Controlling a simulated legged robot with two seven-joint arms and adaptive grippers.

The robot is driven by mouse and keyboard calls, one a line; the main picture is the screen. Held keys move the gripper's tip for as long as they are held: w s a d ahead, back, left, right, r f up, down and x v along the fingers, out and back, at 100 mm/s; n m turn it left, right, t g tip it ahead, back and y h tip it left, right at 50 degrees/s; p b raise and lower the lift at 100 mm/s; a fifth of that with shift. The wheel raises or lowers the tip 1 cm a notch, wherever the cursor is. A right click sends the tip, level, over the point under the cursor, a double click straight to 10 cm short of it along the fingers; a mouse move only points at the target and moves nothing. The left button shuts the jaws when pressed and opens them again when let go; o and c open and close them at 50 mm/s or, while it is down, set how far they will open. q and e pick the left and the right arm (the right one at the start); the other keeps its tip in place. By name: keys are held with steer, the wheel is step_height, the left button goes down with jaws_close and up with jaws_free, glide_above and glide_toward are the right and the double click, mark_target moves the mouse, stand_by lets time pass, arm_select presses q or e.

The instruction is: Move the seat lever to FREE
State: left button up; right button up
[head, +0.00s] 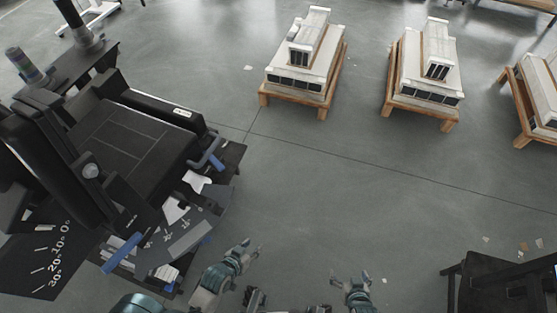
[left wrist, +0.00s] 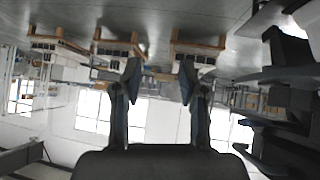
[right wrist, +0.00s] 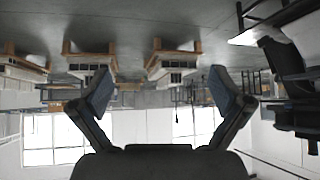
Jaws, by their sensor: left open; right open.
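A black seat (head: 130,140) on a dark base stands at the left of the head view. A blue-handled lever (head: 122,253) sticks out low at its front, and a second blue grip (head: 217,160) sits at its right side. I cannot tell which one is the seat lever, and the small lettering on the plates is too small to read. My left gripper (head: 252,247) is open and empty, right of the seat and apart from it. My right gripper (head: 352,278) is open and empty, farther right over bare floor. Both show open in their wrist views (left wrist: 160,80) (right wrist: 160,90).
A dark plate (head: 45,255) with a 0 to 30 scale lies left of the blue-handled lever. White models on wooden stands (head: 305,60) (head: 425,65) stand at the back. A dark table (head: 490,285) is at the lower right. The middle floor is clear.

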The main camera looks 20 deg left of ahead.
arm_select(q)
step_height(320, 180, up, 4)
steer(key=w+n+t+h, duration=0.2)
steer(key=w+n+t, duration=0.1)
steer(key=n+t+y+b, duration=0.1)
steer(key=n+t+y, duration=0.6)
steer(key=n, duration=1.2)
glide_toward(220, 167)
steer(key=shift+g+y, duration=0.8)
steer(key=x, duration=0.4)
steer(key=shift+w+d+r, duration=0.2)
steer(key=shift+w+d, duration=0.1)
steer(key=x, duration=0.5)
steer(key=shift+w+a+f, duration=0.1)
steer(key=shift+w+f, duration=0.1)
steer(key=shift+w+a, duration=0.25)
steer(key=shift+w, duration=0.1)
steer(key=shift+d, duration=0.2)
steer(key=shift+c, duration=0.4)
jaws_close()
arm_select(e)
steer(key=shift+t, duration=0.7)
steer(key=r, duration=0.4)
steer(key=shift+w+r, duration=0.2)
steer(key=shift+r, duration=0.15)
